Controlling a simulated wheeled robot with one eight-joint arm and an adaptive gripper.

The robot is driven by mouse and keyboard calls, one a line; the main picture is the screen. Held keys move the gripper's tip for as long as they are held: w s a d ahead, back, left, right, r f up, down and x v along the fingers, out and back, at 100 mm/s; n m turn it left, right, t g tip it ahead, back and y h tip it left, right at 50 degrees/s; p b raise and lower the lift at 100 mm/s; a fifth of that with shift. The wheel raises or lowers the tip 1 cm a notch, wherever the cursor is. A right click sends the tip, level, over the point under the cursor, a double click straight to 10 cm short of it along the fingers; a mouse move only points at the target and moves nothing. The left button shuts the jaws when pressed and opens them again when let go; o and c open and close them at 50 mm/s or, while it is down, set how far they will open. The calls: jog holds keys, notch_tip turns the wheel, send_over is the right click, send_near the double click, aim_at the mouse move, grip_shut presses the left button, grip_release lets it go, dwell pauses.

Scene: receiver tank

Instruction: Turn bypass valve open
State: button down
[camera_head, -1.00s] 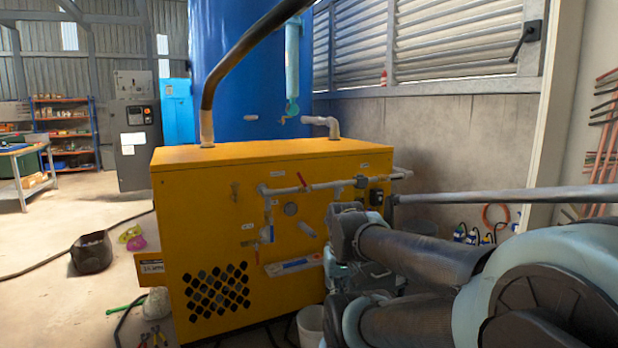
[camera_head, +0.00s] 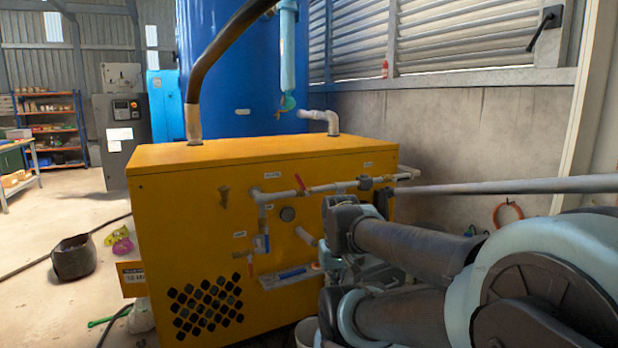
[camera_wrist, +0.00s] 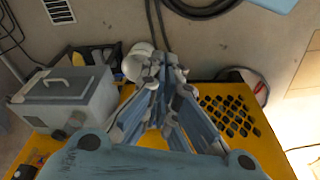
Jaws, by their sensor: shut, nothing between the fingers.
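The yellow cabinet (camera_head: 200,230) carries grey pipework on its front in the head view. A red-handled valve (camera_head: 301,184) sits on the upper horizontal pipe. A blue-handled valve (camera_head: 266,243) sits on the vertical pipe below it, and another blue handle (camera_head: 291,272) lies lower down. The small labels are unreadable, so I cannot tell which is the bypass valve. My gripper (camera_wrist: 160,72) is shut and empty in the wrist view, with the perforated yellow panel behind it. My folded arm stands right of the valves in the head view and hides part of the cabinet front.
A grey box with a handle (camera_wrist: 68,98) is left of my gripper in the wrist view. A white bucket (camera_head: 307,332) stands at the cabinet's foot, and a dark bucket (camera_head: 74,257) is on the floor at left. A long grey rail (camera_head: 500,187) crosses at right.

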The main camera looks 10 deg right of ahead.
jog(key=w+a+r+m+y, duration=0.1)
jog(key=w+a+r+y, duration=0.3)
jog(key=w+r, duration=0.6)
jog(key=m+t+y, duration=0.1)
jog(key=t+y, duration=0.2)
jog(key=y, duration=0.3)
send_near(302, 185)
jog(key=s+a, duration=0.2)
jog(key=s, duration=0.5)
jog(key=w+d+r+t+y, duration=0.2)
jog(key=w+d+r, duration=0.2)
jog(key=w+d, duration=0.45)
jog(key=w+a+f, duration=0.3)
jog(key=a+f, duration=0.2)
jog(key=a, duration=0.5)
jog(key=shift+a+f, duration=0.3)
